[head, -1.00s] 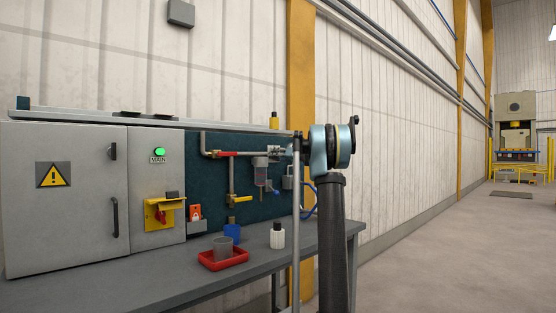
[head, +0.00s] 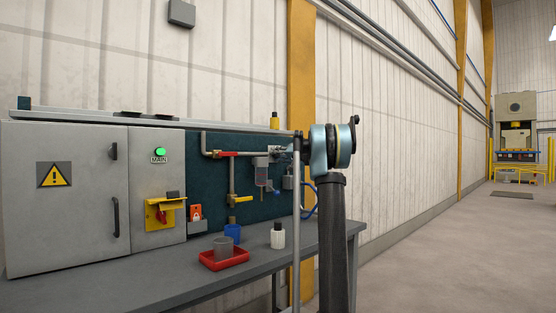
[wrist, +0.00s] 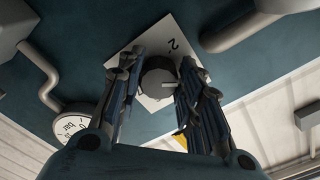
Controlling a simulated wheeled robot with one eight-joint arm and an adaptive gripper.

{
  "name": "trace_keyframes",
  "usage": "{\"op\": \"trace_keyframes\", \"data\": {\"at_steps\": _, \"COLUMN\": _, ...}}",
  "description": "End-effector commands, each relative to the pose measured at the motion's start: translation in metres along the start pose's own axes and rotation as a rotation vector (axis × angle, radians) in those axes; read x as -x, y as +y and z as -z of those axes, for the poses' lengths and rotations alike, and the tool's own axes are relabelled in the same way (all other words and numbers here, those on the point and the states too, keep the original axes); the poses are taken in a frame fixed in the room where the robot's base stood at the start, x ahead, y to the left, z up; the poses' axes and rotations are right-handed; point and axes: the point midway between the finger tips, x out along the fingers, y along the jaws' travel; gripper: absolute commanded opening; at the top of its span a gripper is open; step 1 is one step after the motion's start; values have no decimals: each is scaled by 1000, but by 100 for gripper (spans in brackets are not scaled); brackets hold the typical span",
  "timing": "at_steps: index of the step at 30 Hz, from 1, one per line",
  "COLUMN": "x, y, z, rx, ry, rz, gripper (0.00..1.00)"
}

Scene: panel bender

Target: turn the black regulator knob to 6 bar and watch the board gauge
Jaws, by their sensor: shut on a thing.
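The dark, round regulator knob (wrist: 155,78) sits on a white scale plate (wrist: 152,104) in the wrist view, with a light pointer mark on its face. A "2" shows on the plate; its other figures are hidden or unreadable. My gripper (wrist: 158,85) has one finger on each side of the knob and is shut on it. The board gauge (wrist: 73,124) is at lower left, partly cut by my gripper's body; "0" and "bar" show, but I cannot read its needle. In the head view my gripper (head: 284,153) is at the board's right and hides the knob.
The teal board (head: 211,177) carries pipes, a red-handled valve (head: 228,154) and a yellow-handled valve (head: 241,199). On the bench (head: 165,275) stand a red tray (head: 224,263) with a grey cup, a blue cup (head: 232,232) and a white bottle (head: 277,238). Open floor lies right.

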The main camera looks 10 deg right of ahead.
Motion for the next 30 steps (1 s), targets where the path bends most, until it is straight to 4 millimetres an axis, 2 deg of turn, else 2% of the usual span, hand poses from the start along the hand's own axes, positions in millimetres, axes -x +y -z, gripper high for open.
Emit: {"op": "trace_keyframes", "data": {"at_steps": 30, "x": 2, "y": 0, "z": 4, "rx": -964, "ry": 8, "rz": -4, "gripper": 10}}
